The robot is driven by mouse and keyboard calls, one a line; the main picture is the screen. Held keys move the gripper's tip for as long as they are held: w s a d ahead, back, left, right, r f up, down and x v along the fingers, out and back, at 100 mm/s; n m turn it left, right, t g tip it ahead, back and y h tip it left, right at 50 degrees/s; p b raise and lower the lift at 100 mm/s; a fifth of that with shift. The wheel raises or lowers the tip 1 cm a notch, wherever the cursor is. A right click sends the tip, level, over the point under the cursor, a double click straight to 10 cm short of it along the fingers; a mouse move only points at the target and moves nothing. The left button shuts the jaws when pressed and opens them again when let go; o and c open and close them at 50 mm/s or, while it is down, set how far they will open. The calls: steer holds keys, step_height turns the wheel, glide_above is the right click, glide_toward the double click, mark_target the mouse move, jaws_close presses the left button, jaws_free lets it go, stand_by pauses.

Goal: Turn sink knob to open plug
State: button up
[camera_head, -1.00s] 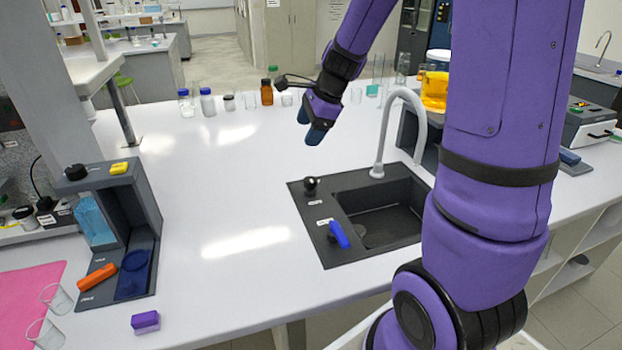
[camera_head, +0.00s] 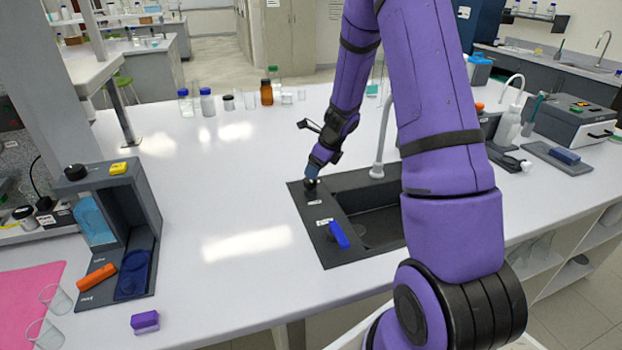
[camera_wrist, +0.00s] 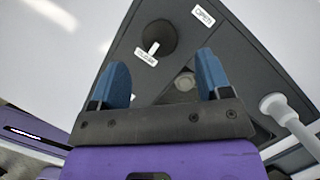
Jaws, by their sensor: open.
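The dark sink unit (camera_head: 318,250) is set in the white bench. The small black knob (camera_head: 311,185) is on its left rim near the far corner. In the wrist view the round black knob (camera_wrist: 157,37) has a white pointer mark beside one of two white labels (camera_wrist: 146,57); the other label (camera_wrist: 203,15) is to the upper right. My gripper (camera_head: 312,172) is just above the knob in the head view. In the wrist view my gripper (camera_wrist: 163,70) has its blue fingers apart and empty, with the knob beyond and between the tips. Contact cannot be told.
A blue lever (camera_head: 339,234) sits on the near part of the sink rim. The grey faucet (camera_head: 378,150) rises behind the basin, close to my arm; it also shows at right in the wrist view (camera_wrist: 285,112). Bottles (camera_head: 207,101) line the back.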

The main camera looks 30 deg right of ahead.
mark_target(310, 183)
steer(key=x, duration=0.5)
steer(key=shift+w+f, duration=0.15)
steer(key=shift+f, duration=0.15)
steer(key=c, duration=0.9)
